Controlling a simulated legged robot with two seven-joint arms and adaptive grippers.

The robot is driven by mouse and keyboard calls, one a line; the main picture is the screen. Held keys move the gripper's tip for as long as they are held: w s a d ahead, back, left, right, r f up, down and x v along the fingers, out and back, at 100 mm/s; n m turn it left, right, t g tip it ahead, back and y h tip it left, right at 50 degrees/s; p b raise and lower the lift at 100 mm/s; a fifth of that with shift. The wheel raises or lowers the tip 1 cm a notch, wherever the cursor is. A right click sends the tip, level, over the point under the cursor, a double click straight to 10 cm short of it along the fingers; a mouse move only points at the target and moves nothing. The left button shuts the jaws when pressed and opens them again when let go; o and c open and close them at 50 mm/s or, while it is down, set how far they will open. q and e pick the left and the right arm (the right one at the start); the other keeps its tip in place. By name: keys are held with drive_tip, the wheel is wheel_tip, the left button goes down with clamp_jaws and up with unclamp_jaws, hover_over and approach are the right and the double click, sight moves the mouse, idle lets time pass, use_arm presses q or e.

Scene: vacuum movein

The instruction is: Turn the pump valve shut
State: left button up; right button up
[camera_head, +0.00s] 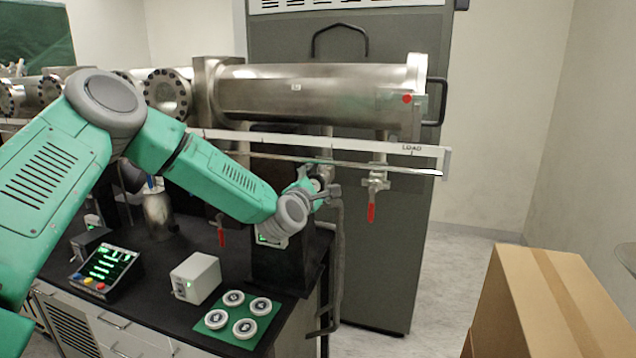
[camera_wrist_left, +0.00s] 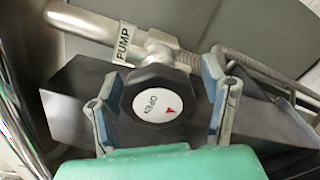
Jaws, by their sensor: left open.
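In the left wrist view the pump valve is a black round knob (camera_wrist_left: 161,100) with a white disc that reads OPEN and carries a red arrow. A white PUMP label (camera_wrist_left: 124,44) sits on the metal pipe beside it. My left gripper (camera_wrist_left: 164,76) is open, with one finger on each side of the knob. The left finger is close to the knob's rim; I cannot tell whether it touches. In the head view my left gripper (camera_head: 322,190) is at the valve below the large steel cylinder, and it mostly hides the knob. My right gripper is not in view.
The steel cylinder (camera_head: 310,92) and a white rail (camera_head: 300,147) marked LOAD run above my left gripper. A red-handled valve (camera_head: 372,205) hangs to the right. Below are a black control box (camera_head: 105,268), a white box (camera_head: 195,278) and a green mat (camera_head: 216,321) with several discs. A cardboard box (camera_head: 515,300) stands right.

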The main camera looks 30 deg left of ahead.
use_arm(q)
drive_tip(key=c, duration=1.3)
